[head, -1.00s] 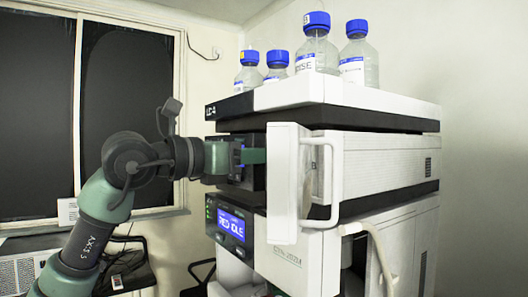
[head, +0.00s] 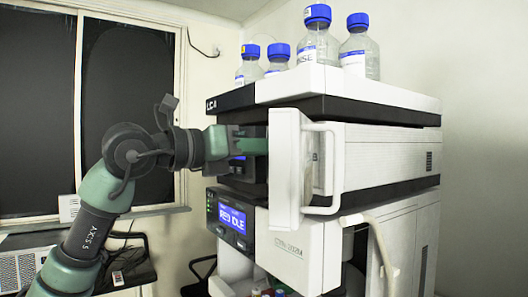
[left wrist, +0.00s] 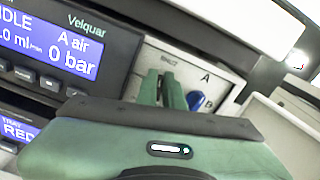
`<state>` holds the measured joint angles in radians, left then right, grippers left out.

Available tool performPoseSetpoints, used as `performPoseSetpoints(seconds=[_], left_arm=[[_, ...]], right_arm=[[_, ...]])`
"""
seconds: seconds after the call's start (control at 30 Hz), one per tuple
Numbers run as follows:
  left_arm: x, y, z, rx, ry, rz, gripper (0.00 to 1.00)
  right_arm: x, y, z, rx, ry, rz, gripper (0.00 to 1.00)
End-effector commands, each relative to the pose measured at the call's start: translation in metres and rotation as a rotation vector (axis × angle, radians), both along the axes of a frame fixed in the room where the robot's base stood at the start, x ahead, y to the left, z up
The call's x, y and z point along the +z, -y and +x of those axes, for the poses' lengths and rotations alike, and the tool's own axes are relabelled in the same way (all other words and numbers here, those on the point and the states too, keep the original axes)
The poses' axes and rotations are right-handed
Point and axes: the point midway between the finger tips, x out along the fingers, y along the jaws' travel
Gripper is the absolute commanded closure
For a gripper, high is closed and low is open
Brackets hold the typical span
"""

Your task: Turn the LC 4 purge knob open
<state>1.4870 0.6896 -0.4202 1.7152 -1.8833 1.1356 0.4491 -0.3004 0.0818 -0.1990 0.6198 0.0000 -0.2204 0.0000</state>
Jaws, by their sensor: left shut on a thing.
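The LC-4 stack (head: 290,92) stands right of centre in the head view, its white front door (head: 286,170) swung open. My left arm reaches in behind that door, and its fingertips are hidden there. In the left wrist view my left gripper (left wrist: 161,90) has its fingers close together against the white panel (left wrist: 205,62), just below a small printed label that is hard to read. It is shut on the purge knob, which the fingers hide. A blue knob (left wrist: 198,98) by the letters A and B shows to the right of the fingers. My right gripper is in neither view.
A Velquar pump display (left wrist: 45,42) reads "A air" and "0 bar". Several blue-capped bottles (head: 317,45) stand on top. The door's handle (head: 339,170) and a pale hose (head: 380,250) are to the right.

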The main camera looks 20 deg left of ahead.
Motion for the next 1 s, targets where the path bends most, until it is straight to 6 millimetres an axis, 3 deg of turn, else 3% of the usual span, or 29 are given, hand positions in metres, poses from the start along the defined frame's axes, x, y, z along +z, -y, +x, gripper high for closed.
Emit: performPoseSetpoints(seconds=[1.0], left_arm=[[-0.011,-0.008,0.006,-0.001,-0.589,-0.758,1.0]], right_arm=[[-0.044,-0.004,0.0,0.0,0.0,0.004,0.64]])
